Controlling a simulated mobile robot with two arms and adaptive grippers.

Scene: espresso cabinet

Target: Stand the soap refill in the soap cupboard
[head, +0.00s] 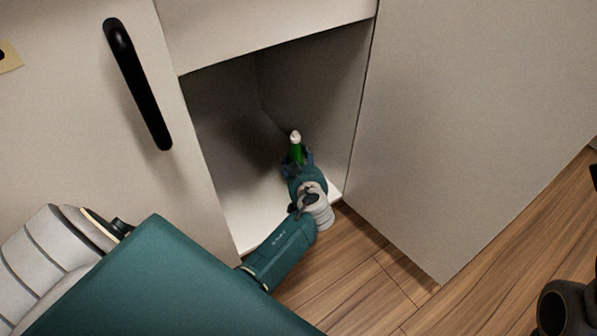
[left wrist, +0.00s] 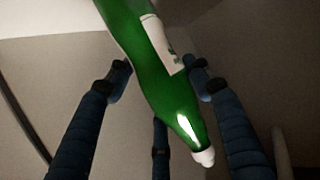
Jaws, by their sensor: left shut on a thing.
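The soap refill is a green bottle with a white cap and a pale label. In the head view the bottle (head: 296,152) is inside the open soap cupboard (head: 250,222), cap up, near the right inner wall. My left gripper (head: 297,162) reaches in through the opening and is shut on the bottle. In the left wrist view the bottle (left wrist: 150,62) lies between the fingers of the left gripper (left wrist: 160,78), its cap toward the lower right. The bottle's base is hidden, so I cannot tell whether it touches the cupboard floor. My right gripper is not clearly shown.
The cupboard door (head: 450,130) stands open on the right. A closed panel with a black handle (head: 138,85) is on the left. The cupboard's pale floor is bare left of my arm. Wooden flooring (head: 370,275) lies in front. A dark part (head: 563,308) shows at lower right.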

